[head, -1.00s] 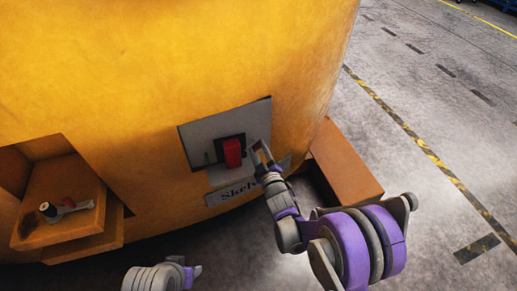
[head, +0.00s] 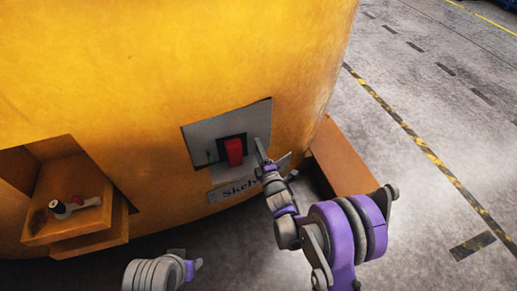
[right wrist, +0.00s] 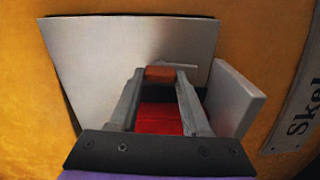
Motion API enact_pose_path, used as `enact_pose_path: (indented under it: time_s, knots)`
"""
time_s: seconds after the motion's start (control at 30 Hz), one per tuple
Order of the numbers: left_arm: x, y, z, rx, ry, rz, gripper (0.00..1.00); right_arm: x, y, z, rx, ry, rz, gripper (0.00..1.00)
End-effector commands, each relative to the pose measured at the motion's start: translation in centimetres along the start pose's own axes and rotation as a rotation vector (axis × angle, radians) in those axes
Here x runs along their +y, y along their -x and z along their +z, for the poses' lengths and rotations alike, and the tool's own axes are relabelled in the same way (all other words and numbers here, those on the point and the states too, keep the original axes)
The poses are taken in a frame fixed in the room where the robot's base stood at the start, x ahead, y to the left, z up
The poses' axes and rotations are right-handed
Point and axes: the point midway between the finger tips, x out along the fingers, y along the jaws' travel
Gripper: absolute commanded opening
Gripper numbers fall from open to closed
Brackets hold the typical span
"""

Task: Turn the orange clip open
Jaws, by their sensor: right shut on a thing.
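The orange clip (right wrist: 160,73) shows in the right wrist view as a small orange-brown piece between my right fingertips. My right gripper (right wrist: 161,76) is shut on it, one finger on each side. In the head view my right gripper (head: 261,149) is just right of a red part (head: 235,152) on the grey plate (head: 205,132); I cannot make out the clip there. Red also shows between the fingers in the right wrist view (right wrist: 158,118). My left gripper (head: 192,267) is low in the head view, away from the plate, its jaws unclear.
The plate is on a large yellow curved body (head: 150,70), above a "Skel..." label (head: 232,190). A pale flap (right wrist: 236,98) stands close right of my right fingers. An open drawer (head: 70,215) with small items is at left. An orange-brown block (head: 342,160) lies behind my right arm.

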Motion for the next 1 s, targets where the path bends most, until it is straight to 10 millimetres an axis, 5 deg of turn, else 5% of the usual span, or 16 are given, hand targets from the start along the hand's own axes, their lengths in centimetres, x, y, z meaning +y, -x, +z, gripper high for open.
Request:
enact_pose_path:
  time_s: [0.73,0.77,0.9,1.0]
  knots:
    - [0.0,0.33,-0.09,0.001,0.0,0.0,0.5,-0.1,0.02,0.02,0.0,0.084,-0.001,0.0]
    - [0.0,0.33,-0.09,0.001,0.0,0.0,0.5,-0.1,0.01,0.02,0.0,0.084,-0.001,0.53]
    - [0.0,0.33,-0.1,0.001,0.0,0.0,0.5,-0.08,0.01,0.01,0.0,0.083,-0.001,0.78]
    - [0.0,0.33,-0.1,0.001,0.0,0.0,0.5,-0.07,0.0,0.01,0.0,0.082,-0.001,0.78]
